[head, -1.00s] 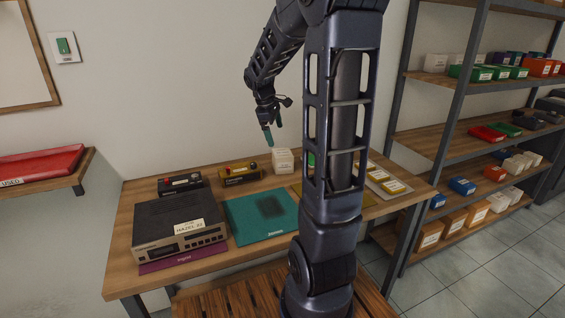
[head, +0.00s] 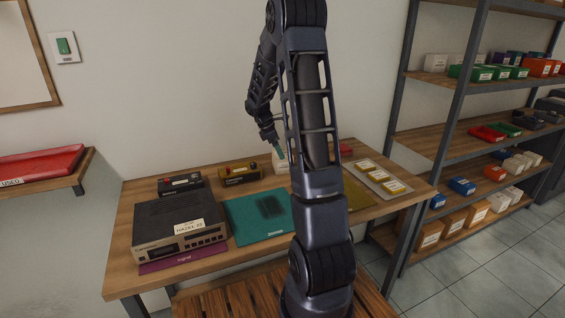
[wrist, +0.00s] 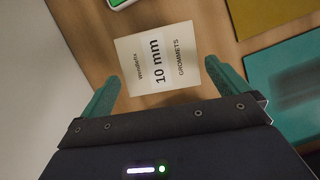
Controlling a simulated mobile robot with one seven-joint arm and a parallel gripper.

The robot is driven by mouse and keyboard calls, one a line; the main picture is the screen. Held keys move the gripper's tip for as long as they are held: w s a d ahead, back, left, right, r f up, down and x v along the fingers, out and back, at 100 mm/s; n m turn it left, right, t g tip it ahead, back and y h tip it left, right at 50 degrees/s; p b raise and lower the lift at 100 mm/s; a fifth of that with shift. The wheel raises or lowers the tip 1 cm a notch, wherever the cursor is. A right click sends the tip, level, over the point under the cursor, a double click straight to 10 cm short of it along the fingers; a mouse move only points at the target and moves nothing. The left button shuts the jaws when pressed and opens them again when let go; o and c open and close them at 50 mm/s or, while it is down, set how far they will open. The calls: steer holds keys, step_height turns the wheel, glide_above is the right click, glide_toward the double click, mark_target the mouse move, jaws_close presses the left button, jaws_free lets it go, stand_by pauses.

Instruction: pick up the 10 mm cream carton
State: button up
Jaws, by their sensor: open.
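The cream carton (wrist: 158,62) lies in the wrist view with its label facing the camera, reading "10 mm" and "GROMMETS". It stands on the wooden bench. My gripper (wrist: 164,82) is open, with one green finger to the left of the carton and one to the right. The carton's near part sits toward the gap between the fingertips; I cannot tell how far the fingers reach down beside it. In the head view the carton (head: 280,161) shows at the back of the bench, partly hidden behind my gripper (head: 280,153) and arm.
A teal mat (head: 258,216) and a black hi-fi unit (head: 178,228) lie left on the bench (head: 125,215). Two small boxes, black (head: 180,184) and yellow-brown (head: 240,172), stand behind. A grey tray (head: 382,181) with yellow-labelled pieces is right. A wall rises behind the carton.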

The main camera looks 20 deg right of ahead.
mark_target(284, 160)
steer(key=shift+x, duration=3.7)
steer(key=shift+c, duration=0.2)
steer(key=c, duration=0.7)
